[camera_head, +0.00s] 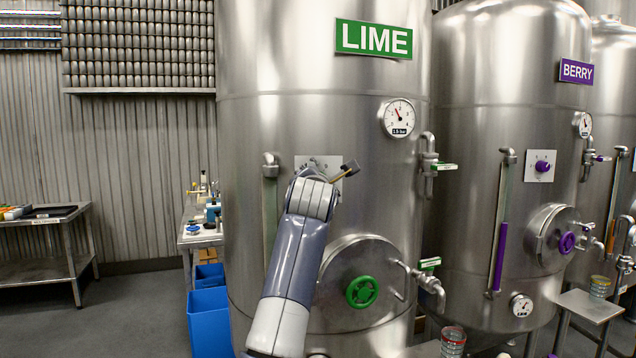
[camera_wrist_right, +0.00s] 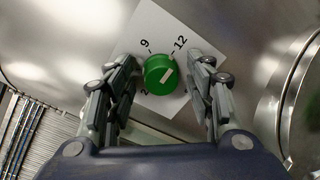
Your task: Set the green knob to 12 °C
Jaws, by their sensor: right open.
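The green knob (camera_wrist_right: 159,75) sits on a white dial plate (camera_wrist_right: 196,60) with the numbers 9 and 12 along its upper edge. Its white pointer line slants to the upper right, roughly toward the 12 side; I cannot tell whether it lines up exactly with the 12 mark. My right gripper (camera_wrist_right: 162,66) is open, with a finger on each side of the knob and gaps between. In the head view my right arm largely covers the knob; part of the plate (camera_head: 303,161) shows on the LIME tank. My left gripper is not in view.
The LIME tank (camera_head: 300,110) has a pressure gauge (camera_head: 399,117), a vertical pipe (camera_head: 270,205) and a round hatch with a green handwheel (camera_head: 362,291) near my arm. The BERRY tank (camera_head: 515,80) stands to the right. Blue bins (camera_head: 208,315) stand at left.

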